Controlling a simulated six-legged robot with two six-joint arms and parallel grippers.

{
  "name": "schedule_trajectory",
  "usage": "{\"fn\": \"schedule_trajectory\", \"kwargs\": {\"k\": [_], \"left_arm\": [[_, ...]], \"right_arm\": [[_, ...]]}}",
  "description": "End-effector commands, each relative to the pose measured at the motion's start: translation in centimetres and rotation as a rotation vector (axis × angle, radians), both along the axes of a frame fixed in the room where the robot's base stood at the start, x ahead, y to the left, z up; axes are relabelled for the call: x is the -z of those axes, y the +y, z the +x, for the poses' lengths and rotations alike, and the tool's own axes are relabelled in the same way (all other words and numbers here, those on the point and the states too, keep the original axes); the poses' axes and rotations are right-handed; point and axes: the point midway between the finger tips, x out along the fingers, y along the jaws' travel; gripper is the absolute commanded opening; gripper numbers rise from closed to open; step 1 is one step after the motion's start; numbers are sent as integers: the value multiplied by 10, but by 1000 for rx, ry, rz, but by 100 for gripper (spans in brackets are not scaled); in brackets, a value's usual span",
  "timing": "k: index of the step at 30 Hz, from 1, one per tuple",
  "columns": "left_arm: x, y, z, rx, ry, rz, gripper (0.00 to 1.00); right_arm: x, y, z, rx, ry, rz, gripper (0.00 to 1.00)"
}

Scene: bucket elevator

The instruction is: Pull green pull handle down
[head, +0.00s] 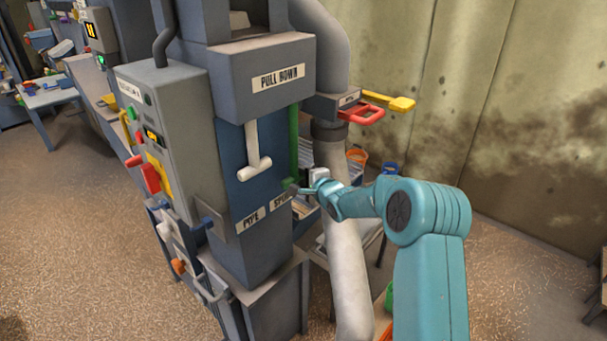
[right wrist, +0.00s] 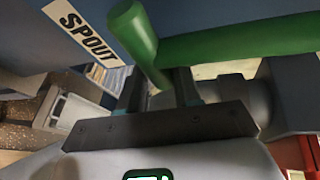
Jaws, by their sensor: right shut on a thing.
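The green pull handle (head: 293,138) hangs as an upright bar under the "PULL DOWN" housing (head: 272,80), by the "SPOUT" label (head: 280,200). My right gripper (head: 298,188) is at its lower end, shut on it. In the right wrist view, the handle's thick green bar (right wrist: 245,40) and rounded crosspiece end (right wrist: 132,22) show, and part of the crosspiece passes between the fingers of my right gripper (right wrist: 158,88). The fingers hide some of the grip in the head view. My left gripper is not in view.
A white T-shaped pull handle (head: 254,152) hangs left of the green one, above the "PIPE" label (head: 250,219). Red (head: 362,114) and yellow (head: 388,101) handles stick out at the right. A grey pipe (head: 346,265) runs down behind my right gripper. A control box (head: 165,130) stands left.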

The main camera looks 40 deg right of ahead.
Motion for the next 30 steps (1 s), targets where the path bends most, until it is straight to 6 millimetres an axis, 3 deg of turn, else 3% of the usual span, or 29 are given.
{"fn": "schedule_trajectory", "kwargs": {"k": [6,7,9,20,23,30], "left_arm": [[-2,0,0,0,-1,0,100],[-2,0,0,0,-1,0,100],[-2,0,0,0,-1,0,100],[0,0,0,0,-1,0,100],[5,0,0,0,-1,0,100],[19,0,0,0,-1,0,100]], "right_arm": [[7,0,-2,4,17,14,0],[7,0,-2,4,18,14,39],[7,0,-2,3,17,13,57],[2,2,-6,1,11,7,57],[-1,5,-20,2,10,8,57],[-16,21,-79,4,10,7,57]]}}
